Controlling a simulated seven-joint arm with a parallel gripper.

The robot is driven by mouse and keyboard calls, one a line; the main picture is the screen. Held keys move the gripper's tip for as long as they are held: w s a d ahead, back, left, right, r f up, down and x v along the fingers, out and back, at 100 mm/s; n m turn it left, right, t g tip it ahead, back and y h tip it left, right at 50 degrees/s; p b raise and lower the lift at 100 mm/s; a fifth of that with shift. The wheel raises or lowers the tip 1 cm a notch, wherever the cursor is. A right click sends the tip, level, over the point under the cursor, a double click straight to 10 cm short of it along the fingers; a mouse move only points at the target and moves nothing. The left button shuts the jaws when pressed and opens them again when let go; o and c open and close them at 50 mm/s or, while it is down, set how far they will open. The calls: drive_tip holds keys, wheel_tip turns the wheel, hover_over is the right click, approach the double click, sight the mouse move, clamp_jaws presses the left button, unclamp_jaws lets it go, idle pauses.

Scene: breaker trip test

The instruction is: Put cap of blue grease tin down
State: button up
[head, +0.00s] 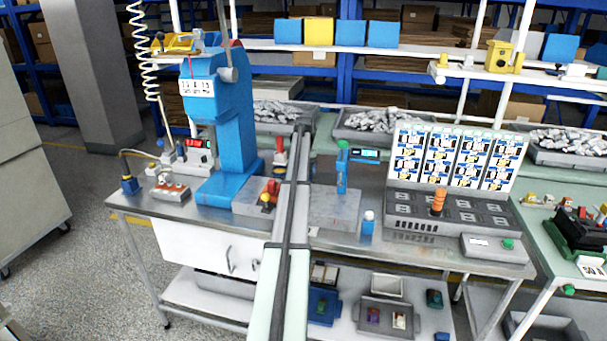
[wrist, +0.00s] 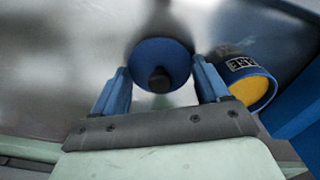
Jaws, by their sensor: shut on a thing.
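In the wrist view my gripper (wrist: 161,68) has its two blue fingers closed on opposite sides of the cap (wrist: 160,50). The cap is a round dark-blue disc with a black knob facing the camera. The blue grease tin (wrist: 247,76) stands just right of the right finger. It is open, with yellow grease inside and a dark printed label partly showing. A grey metal surface (wrist: 60,85) lies behind the cap; whether the cap touches it I cannot tell.
A large blue part (wrist: 297,112) is close at the right of the wrist view. In the head view a blue press (head: 236,125) stands on the left bench.

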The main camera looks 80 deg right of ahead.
drive_tip(key=shift+f, duration=0.1)
drive_tip(key=o, duration=1)
wheel_tip(320, 180, up, 12)
drive_tip(key=shift+r, duration=0.1)
idle(0.8)
